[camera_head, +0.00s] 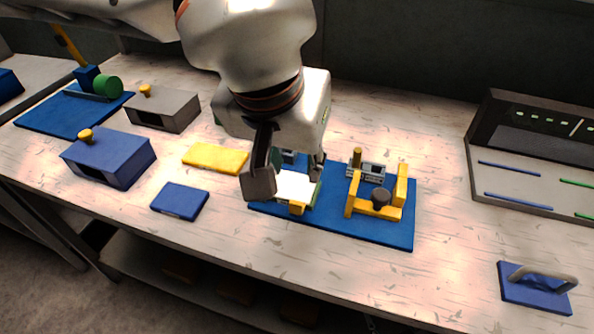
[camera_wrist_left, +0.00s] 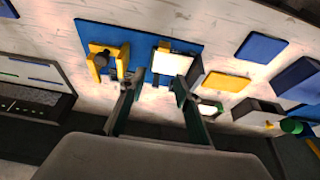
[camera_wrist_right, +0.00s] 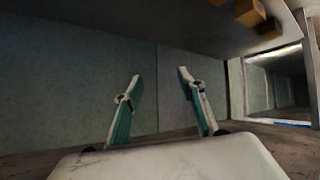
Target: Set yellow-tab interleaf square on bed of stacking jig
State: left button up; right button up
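I cannot tell whether the yellow belongs to the sheet or the jig. The left wrist view also shows the white sheet (camera_wrist_left: 172,62). My left gripper (camera_head: 288,180) is above it, fingers apart, partly covering the sheet's surroundings; the left wrist view shows the open fingers (camera_wrist_left: 156,84) with nothing clearly clamped. My right gripper (camera_wrist_right: 157,72) is open and empty, away from the bench top.
The blue base plate (camera_head: 340,228) also carries a yellow fixture with a dark knob (camera_head: 380,196). A yellow pad (camera_head: 215,158), blue block (camera_head: 180,201), blue box (camera_head: 108,158) and grey box (camera_head: 165,110) stand left. A blue handled block (camera_head: 535,290) and dark panel (camera_head: 535,150) are right.

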pick_arm(q)
jog(key=v, duration=0.7)
jog(key=shift+p, duration=0.4)
pick_arm(e)
jog(key=shift+s+a, duration=0.25)
jog(key=shift+s, duration=0.25)
jog(key=shift+w+r, duration=0.1)
jog(key=shift+w, duration=0.05)
